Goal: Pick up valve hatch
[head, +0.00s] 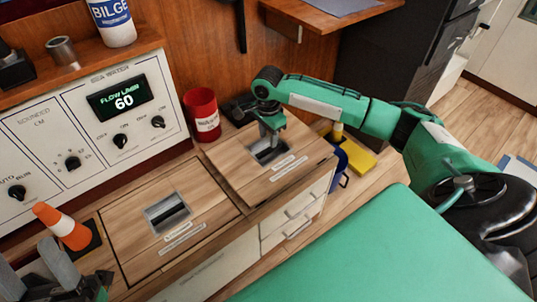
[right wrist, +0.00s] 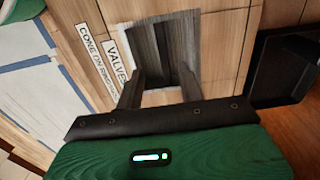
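The valve hatch (head: 228,163) is a square wooden lid with a grey recessed pull and two white labels, at the right end of the counter. In the right wrist view its label (right wrist: 118,55) reads "VALVE" and the dark recess (right wrist: 165,40) lies just ahead. My right gripper (head: 270,132) points down at the recess. In the right wrist view its fingers (right wrist: 160,82) are apart at the recess's near end, with nothing seen clamped between them. I cannot tell whether they touch the pull. My left gripper (head: 42,268) is open and empty at the lower left.
A second wooden hatch (head: 125,226) with a similar pull lies to the left. An orange-white cone (head: 63,227) stands on its left side. A red mug (head: 203,114) stands behind the valve hatch, near a control panel (head: 75,130). A yellow object (head: 352,158) is on the floor at right.

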